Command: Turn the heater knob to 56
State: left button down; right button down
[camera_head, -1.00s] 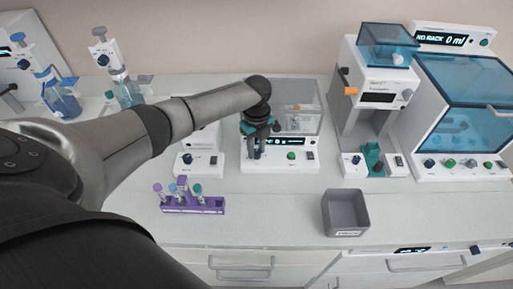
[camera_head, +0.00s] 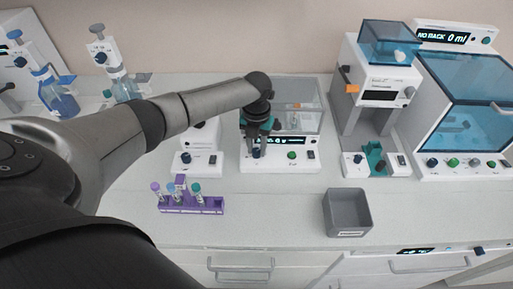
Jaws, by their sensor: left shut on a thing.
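The heater (camera_head: 300,163) is a white unit with a clear cover at the back middle of the bench. Its front panel carries a small lit display (camera_head: 290,140), a green button (camera_head: 292,155) and a dark switch. The display digits are too small to read and partly hidden by my gripper. My left gripper (camera_head: 257,148) points down at the left part of the panel, shut on the dark blue heater knob (camera_head: 256,154), which is mostly hidden by the fingers. My right gripper does not show.
A purple rack (camera_head: 190,207) with several capped tubes stands in front of the heater to the left. A grey bin (camera_head: 347,212) stands front right. Dispensing bottles stand back left, and machines with blue covers (camera_head: 465,95) back right. The bench between rack and bin is clear.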

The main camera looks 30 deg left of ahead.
aim_at(257, 150)
pick_arm(q)
jog(key=m+b, duration=0.1)
jog(key=m, duration=0.4)
jog(key=shift+b, duration=0.3)
dwell(0.4)
jog(key=c, duration=0.6)
grip_release()
jog(key=shift+r, duration=0.15)
notch_tip(257, 150, up, 15)
jog(key=shift+r, duration=0.1)
